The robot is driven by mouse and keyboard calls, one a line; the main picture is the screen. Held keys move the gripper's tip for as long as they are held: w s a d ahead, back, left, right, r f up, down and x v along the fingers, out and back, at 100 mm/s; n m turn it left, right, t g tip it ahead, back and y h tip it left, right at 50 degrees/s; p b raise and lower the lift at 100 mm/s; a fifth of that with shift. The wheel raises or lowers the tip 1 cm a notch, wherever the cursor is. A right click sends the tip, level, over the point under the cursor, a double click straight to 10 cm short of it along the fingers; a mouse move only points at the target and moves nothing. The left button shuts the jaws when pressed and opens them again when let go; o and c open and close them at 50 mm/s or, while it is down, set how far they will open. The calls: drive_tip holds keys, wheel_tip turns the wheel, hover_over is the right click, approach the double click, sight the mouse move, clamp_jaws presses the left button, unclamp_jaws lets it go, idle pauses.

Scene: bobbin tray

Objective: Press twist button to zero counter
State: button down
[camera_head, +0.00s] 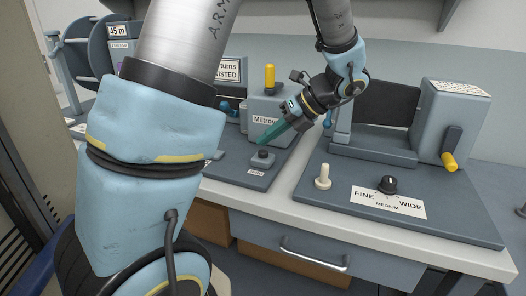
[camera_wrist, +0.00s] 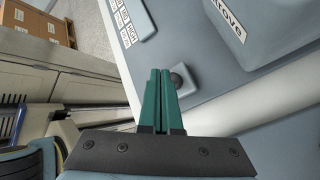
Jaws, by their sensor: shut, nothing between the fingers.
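A dark round button (camera_head: 263,154) sits on a small grey block (camera_head: 262,163) near the front edge of the grey-blue machine base (camera_head: 236,172). A small label lies in front of the block. My gripper (camera_head: 262,143) is shut and empty, its green fingers slanting down toward the button, with the tips close above it. In the wrist view, the closed green fingertips (camera_wrist: 160,72) lie just left of the dark button (camera_wrist: 177,80) and partly cover its block (camera_wrist: 184,86). I cannot tell whether the tips touch the button.
A grey housing (camera_head: 258,117) with a yellow-topped post (camera_head: 270,76) stands behind the button. At right, another machine base (camera_head: 450,222) carries a cream knob (camera_head: 322,176), a black FINE/WIDE dial (camera_head: 387,185) and a yellow-ended lever (camera_head: 449,160). A drawer handle (camera_head: 315,256) projects below the bench.

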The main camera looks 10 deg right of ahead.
sight(267, 154)
drive_tip(key=shift+f, duration=0.2)
drive_tip(key=shift+f, duration=0.2)
drive_tip(key=shift+f, duration=0.5)
idle(0.9)
drive_tip(key=shift+p, duration=0.3)
drive_tip(key=shift+r+p, duration=1)
drive_tip(key=shift+p, duration=0.15)
wheel_tip(267, 154, up, 5)
drive_tip(key=p, duration=0.5)
drive_tip(key=shift+p, duration=0.35)
drive_tip(key=shift+f, duration=0.1)
